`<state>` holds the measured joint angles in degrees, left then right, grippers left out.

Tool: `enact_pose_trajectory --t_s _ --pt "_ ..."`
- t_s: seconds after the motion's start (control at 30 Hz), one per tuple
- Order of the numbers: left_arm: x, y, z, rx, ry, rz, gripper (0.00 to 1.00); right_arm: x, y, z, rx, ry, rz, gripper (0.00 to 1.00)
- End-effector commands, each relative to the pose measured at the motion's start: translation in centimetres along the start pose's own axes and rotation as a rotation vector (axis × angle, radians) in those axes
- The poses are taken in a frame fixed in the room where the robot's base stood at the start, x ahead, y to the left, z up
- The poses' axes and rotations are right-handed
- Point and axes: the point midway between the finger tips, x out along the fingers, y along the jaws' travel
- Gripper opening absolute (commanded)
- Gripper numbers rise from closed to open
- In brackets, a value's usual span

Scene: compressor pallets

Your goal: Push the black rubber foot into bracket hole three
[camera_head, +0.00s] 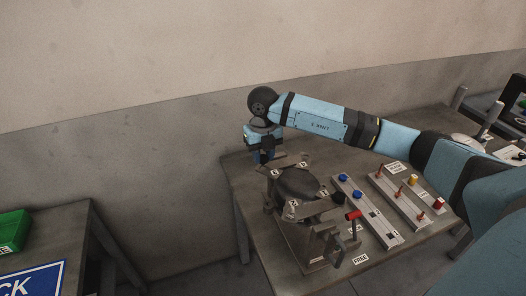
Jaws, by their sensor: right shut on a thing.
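My right gripper (264,157) points down at the back left corner of the fixture, above or at the end of a bracket arm. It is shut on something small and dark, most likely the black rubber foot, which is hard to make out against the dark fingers. The dark round compressor (297,183) sits in the fixture, with bracket arms ending in small numbered white labels (293,203). The numbers are too small to read surely, so I cannot tell which hole is three, nor whether the foot touches the bracket. My left gripper is out of view.
A clamp with a red handle (353,215) stands at the fixture's front right. To the right, a pale rail with blue caps (357,195) and another with copper-coloured pegs (398,196) lie on the table (238,178). A green bin (12,230) is at far left.

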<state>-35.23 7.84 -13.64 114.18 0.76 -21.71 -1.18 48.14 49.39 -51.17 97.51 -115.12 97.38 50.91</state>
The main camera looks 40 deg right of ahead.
Motion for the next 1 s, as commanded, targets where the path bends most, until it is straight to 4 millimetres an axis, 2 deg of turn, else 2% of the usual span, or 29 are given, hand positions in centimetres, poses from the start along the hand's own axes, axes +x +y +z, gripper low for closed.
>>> enact_pose_trajectory --t_s 1.0 --pt "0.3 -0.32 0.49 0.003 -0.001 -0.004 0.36 0.36 0.01 0.01 -0.001 0.0 0.0 0.0"
